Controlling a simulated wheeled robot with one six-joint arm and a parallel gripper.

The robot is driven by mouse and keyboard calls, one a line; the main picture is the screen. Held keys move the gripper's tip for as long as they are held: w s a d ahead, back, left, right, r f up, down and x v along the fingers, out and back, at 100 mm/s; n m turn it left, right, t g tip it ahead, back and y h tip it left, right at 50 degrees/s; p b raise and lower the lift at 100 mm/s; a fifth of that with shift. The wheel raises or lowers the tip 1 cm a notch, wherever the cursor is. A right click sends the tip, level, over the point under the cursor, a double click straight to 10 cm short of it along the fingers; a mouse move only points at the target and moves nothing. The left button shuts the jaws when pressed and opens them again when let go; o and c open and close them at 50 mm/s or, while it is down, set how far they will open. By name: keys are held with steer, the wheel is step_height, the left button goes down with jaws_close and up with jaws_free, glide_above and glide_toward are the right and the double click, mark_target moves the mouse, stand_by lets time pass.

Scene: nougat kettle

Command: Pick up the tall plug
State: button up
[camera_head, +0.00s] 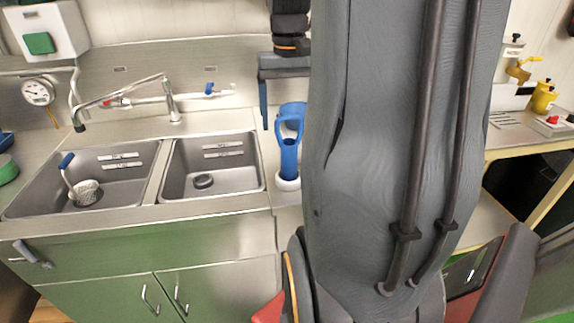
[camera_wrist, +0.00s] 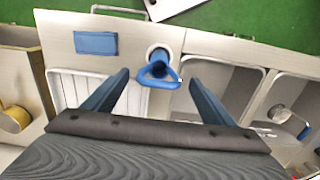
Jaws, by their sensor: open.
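The tall plug (camera_head: 289,158) is a blue upright tube with a loop handle on top. It stands in a white round base on the steel counter, right of the sink. In the wrist view the plug (camera_wrist: 157,69) shows from above, its loop handle toward my gripper. My gripper (camera_wrist: 160,78) is open, with one blue finger to each side of the plug in that picture and nothing held. In the head view my gripper (camera_head: 280,108) points down by the plug's handle; one finger shows at its left, and the other is not clearly seen. Contact cannot be told.
Left of the plug are two sink basins, the right one (camera_head: 238,181) holding a small dark disc (camera_head: 203,181). The left basin (camera_head: 120,188) holds a blue-handled strainer (camera_head: 87,190). A faucet (camera_head: 172,105) stands behind. A blue rectangle (camera_wrist: 95,43) lies near the plug.

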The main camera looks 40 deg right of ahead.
mark_target(289, 142)
steer(key=shift+f+p, duration=0.8)
steer(key=shift+f, duration=1.8)
steer(key=c, duration=1.6)
